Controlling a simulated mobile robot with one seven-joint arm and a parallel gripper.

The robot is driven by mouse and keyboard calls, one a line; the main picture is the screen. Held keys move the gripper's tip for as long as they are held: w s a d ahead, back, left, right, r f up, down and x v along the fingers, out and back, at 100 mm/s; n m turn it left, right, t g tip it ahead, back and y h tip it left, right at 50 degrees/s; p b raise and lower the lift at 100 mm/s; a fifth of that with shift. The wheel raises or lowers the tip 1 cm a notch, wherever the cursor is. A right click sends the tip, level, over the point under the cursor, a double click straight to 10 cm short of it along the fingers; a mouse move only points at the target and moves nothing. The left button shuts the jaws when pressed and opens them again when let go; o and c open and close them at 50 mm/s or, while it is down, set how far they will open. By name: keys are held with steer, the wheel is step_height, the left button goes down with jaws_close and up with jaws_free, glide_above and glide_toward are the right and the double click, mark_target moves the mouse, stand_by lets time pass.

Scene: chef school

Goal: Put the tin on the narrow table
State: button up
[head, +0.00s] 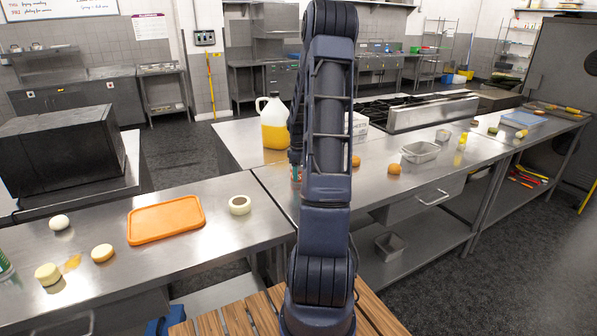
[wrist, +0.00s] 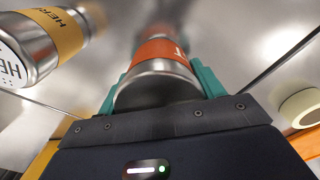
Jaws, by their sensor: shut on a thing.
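In the wrist view, my gripper (wrist: 160,82) has its teal fingers on both sides of a metal tin with an orange label (wrist: 163,50), and is shut on it. The round end of this tin faces the camera. A second tin with a yellow label (wrist: 62,38) is at the upper left, apart from the fingers. In the head view, my arm hides most of my gripper and the held tin. Several steel tables show, and I cannot tell which one is the narrow table.
An orange board (head: 166,219) and a cream ring-shaped item (head: 240,205) lie on the left steel table (head: 215,250). A yellow-filled jug (head: 274,125) stands behind my arm. A steel pan (head: 420,152) sits on the right counter (head: 375,190). A slatted wooden surface (head: 235,318) is in front.

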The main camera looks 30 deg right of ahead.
steer(key=o, duration=1.2)
steer(key=shift+c, duration=0.2)
step_height(320, 180, up, 12)
steer(key=shift+f, duration=0.2)
steer(key=shift+a+r, duration=0.2)
steer(key=shift+r, duration=0.3)
steer(key=s+a+r+m+t, duration=0.1)
steer(key=s+a+r+m, duration=0.1)
steer(key=s+a+r, duration=0.6)
steer(key=s+a+r+m+t, duration=0.1)
steer(key=s+a+r+m, duration=0.1)
steer(key=s+a, duration=0.6)
steer(key=s+a+r+m+t, duration=0.2)
steer(key=s+a+m, duration=0.3)
steer(key=s, duration=1.1)
steer(key=a, duration=0.2)
steer(key=shift+a+r+t, duration=0.3)
steer(key=shift+a, duration=0.05)
